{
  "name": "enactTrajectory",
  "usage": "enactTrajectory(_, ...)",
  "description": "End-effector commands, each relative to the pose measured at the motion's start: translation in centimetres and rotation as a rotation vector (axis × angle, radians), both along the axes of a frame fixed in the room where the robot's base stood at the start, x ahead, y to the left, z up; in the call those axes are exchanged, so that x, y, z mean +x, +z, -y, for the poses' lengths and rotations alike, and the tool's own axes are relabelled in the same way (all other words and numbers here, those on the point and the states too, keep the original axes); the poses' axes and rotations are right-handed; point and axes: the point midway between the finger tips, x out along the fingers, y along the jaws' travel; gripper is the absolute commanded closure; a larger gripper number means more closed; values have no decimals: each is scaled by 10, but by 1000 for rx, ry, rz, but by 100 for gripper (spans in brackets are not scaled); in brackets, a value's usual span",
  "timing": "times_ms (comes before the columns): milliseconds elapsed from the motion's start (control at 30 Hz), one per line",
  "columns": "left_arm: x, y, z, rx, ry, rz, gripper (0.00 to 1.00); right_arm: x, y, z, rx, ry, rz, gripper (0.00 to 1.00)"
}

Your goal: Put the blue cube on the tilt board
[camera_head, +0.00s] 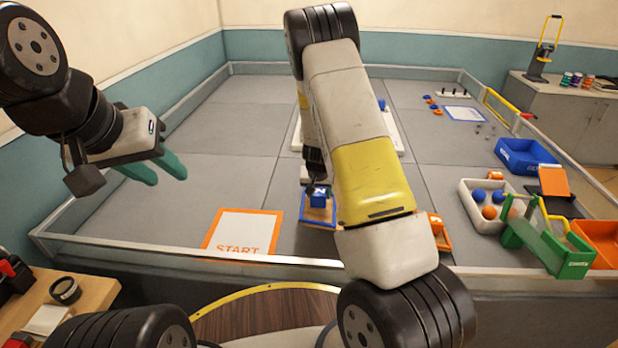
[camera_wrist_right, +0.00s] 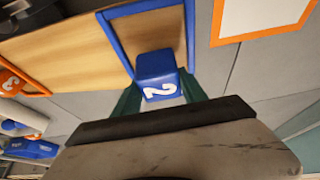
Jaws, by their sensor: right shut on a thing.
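The blue cube (camera_head: 319,196) with a white character is between the green fingers of my right gripper (camera_wrist_right: 160,96), which is shut on it. The cube also shows in the right wrist view (camera_wrist_right: 156,70). It is over the blue-edged end of a wooden board (camera_wrist_right: 75,52), which looks like the tilt board; that end also shows in the head view (camera_head: 320,222). I cannot tell whether the cube touches the board. My right arm hides the board's middle in the head view. My left gripper (camera_head: 168,176) is open and empty, at the left above the grey floor.
An orange part (camera_head: 439,232) with a white number is at the board's other end. The orange-edged START mat (camera_head: 240,232) lies to the left. A white tray of balls (camera_head: 486,222), a green ramp piece (camera_head: 550,247) and a blue bin (camera_head: 526,158) stand at right.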

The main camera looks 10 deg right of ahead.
Motion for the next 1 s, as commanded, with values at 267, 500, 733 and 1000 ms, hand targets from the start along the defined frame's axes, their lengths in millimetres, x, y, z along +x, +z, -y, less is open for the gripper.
enactTrajectory(267,0,0,0,0,0,0,64,0,-5,0,1,0,0,91)
enactTrajectory(500,0,0,0,0,0,0,64,0,-5,0,1,0,0,33)
enactTrajectory(733,0,0,0,0,0,0,64,0,-5,0,1,0,0,25)
enactTrajectory(1000,0,0,0,0,0,0,64,-5,9,-2,0,0,2,25)
